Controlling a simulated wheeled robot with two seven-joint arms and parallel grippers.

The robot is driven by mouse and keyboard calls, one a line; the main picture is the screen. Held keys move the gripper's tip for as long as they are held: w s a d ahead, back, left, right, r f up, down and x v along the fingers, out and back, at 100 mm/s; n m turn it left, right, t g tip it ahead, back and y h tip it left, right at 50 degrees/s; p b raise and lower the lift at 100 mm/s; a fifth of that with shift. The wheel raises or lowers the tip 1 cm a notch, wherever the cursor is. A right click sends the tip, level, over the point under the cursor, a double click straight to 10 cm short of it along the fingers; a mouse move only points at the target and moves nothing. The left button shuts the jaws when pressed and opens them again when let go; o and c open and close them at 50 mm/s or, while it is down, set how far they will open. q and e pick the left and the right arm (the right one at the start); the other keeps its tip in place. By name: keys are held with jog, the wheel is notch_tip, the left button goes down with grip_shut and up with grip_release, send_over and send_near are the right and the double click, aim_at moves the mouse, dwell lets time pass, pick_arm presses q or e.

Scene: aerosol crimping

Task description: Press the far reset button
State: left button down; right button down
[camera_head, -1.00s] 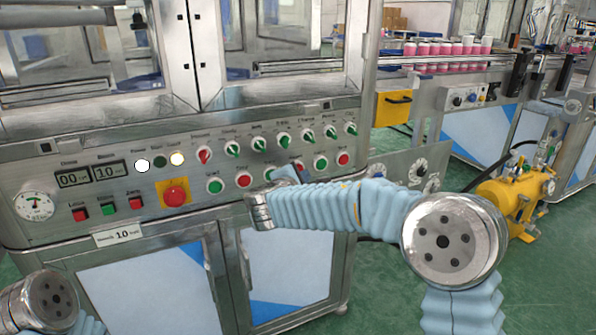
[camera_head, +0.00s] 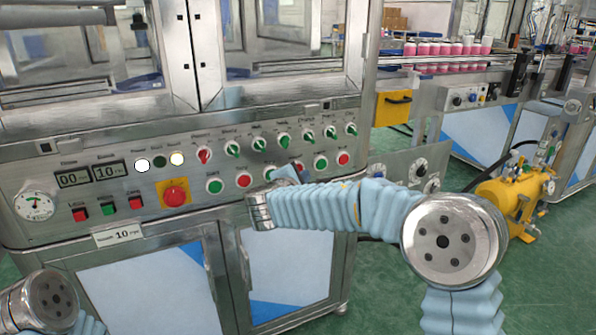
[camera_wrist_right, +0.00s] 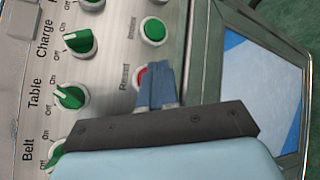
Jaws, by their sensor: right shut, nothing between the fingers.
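The machine's front panel (camera_head: 120,190) carries a row of green and red push buttons under a row of dials. In the right wrist view a red button labelled Reset (camera_wrist_right: 139,76) is partly covered by my right fingers. My right gripper (camera_wrist_right: 160,75) has its blue fingers together, with the tips over that button's edge; I cannot tell whether they touch it. In the head view my right gripper (camera_head: 288,172) is mostly hidden behind my arm, beside a red button (camera_head: 298,167). Another red button (camera_head: 343,158) ends the row at the right. My left gripper is out of view.
A green button (camera_wrist_right: 153,31) lies just above the Reset button in the wrist view, and green dials (camera_wrist_right: 81,41) line its left side. A red knob on a yellow plate (camera_head: 174,196) sits left on the panel. A yellow tank (camera_head: 510,195) stands at the right.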

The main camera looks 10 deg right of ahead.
jog(key=shift+w, duration=0.15)
jog(key=shift+w+a, duration=0.1)
jog(key=shift+w, duration=0.15)
jog(key=shift+w, duration=0.4)
dwell(0.6)
jog(key=shift+s+b, duration=0.75)
jog(key=shift+s, duration=0.05)
jog(key=s+b, duration=0.1)
jog(key=s, duration=0.1)
jog(key=s+d+b, duration=0.1)
jog(key=s+b, duration=0.1)
jog(key=s, duration=0.1)
jog(key=shift+d, duration=0.15)
dwell(0.3)
